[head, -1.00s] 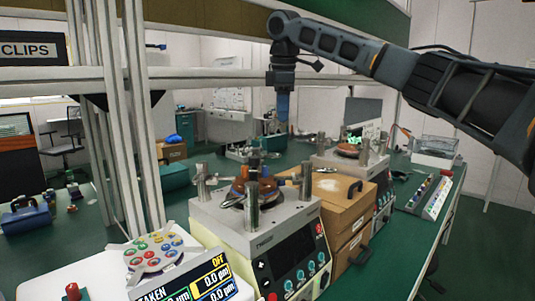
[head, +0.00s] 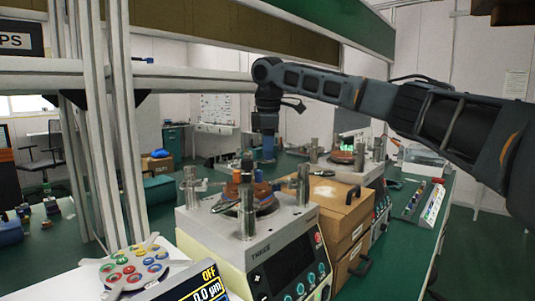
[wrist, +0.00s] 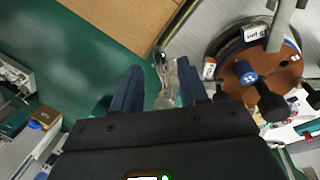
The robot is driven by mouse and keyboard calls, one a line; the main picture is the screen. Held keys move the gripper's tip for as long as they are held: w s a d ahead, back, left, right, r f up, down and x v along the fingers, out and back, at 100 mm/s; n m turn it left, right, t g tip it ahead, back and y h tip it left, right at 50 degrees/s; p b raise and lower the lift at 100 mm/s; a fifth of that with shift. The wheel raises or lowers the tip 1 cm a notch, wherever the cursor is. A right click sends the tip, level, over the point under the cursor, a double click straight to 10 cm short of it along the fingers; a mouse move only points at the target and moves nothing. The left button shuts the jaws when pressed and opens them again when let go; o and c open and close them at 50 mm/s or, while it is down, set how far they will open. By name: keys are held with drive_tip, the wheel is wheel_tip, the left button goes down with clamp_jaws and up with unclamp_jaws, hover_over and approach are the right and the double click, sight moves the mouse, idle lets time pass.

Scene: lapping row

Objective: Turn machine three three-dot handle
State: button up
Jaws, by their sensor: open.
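My gripper (head: 268,152) hangs pointing down behind the nearest lapping machine (head: 250,235) in the head view. In the wrist view my gripper (wrist: 160,85) has its two blue fingers apart with nothing held between them. To their right is a round brown plate (wrist: 285,68) on a machine. A dark handle with a blue cap (wrist: 248,76) stands on it, apart from the fingers. White marks show on the cap, but I cannot count the dots. A second lapping machine (head: 344,172) stands farther back.
A brown box (head: 338,205) stands between the two machines. Metal posts (head: 247,212) rise around the nearest machine's plate. Frame uprights (head: 120,130) stand at the left. A disc with coloured buttons (head: 133,268) lies at the front left. The green floor at right is clear.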

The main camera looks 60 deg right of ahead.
drive_tip(key=shift+w+d+f, duration=0.1)
drive_tip(key=shift+d+f, duration=0.1)
drive_tip(key=shift+f, duration=0.8)
clamp_jaws()
